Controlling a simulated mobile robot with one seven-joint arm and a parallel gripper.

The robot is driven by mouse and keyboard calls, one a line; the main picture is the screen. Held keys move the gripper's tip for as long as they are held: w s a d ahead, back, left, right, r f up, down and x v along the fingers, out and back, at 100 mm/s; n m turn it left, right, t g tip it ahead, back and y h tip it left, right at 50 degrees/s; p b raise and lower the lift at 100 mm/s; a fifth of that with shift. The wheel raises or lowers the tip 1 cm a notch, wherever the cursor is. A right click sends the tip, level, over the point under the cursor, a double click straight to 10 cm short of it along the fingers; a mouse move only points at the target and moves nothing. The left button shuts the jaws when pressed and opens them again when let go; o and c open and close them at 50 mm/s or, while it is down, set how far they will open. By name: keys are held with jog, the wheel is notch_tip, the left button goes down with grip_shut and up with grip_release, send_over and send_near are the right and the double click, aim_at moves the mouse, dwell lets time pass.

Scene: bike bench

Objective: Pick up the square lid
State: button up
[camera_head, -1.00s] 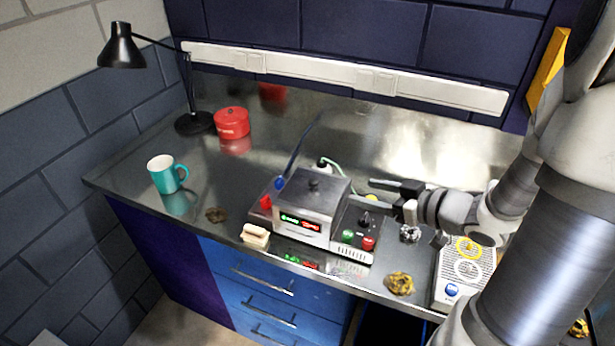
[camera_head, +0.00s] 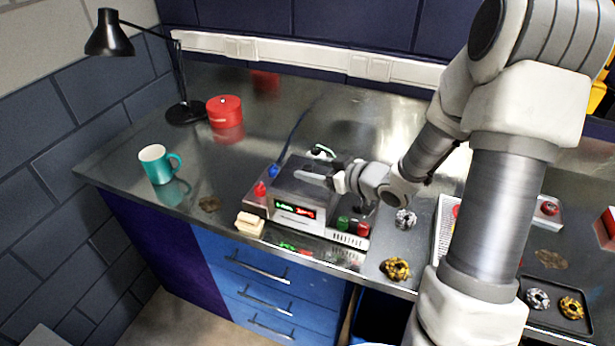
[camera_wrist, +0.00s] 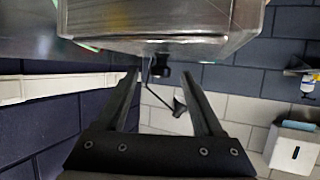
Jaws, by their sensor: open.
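The square lid (camera_head: 297,193) is grey metal and sits on the bench device (camera_head: 282,213) with a lit green and red display. In the wrist view the lid (camera_wrist: 150,20) fills the top of the picture, with its dark knob (camera_wrist: 160,69) showing. My gripper (camera_head: 315,174) is at the lid, coming from the right in the head view. Its two dark fingers (camera_wrist: 158,76) are open, one on each side of the knob in the wrist picture. Whether they touch it I cannot tell. My gripper hides part of the lid in the head view.
A teal mug (camera_head: 158,164), a red round pot (camera_head: 224,111) and a black lamp (camera_head: 182,105) stand on the left. A cream block (camera_head: 249,224) lies by the front edge. Gold (camera_head: 397,268) and silver (camera_head: 405,218) parts lie to the right. The left bench middle is clear.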

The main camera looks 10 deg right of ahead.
jog(key=shift+x, duration=1.15)
grip_shut()
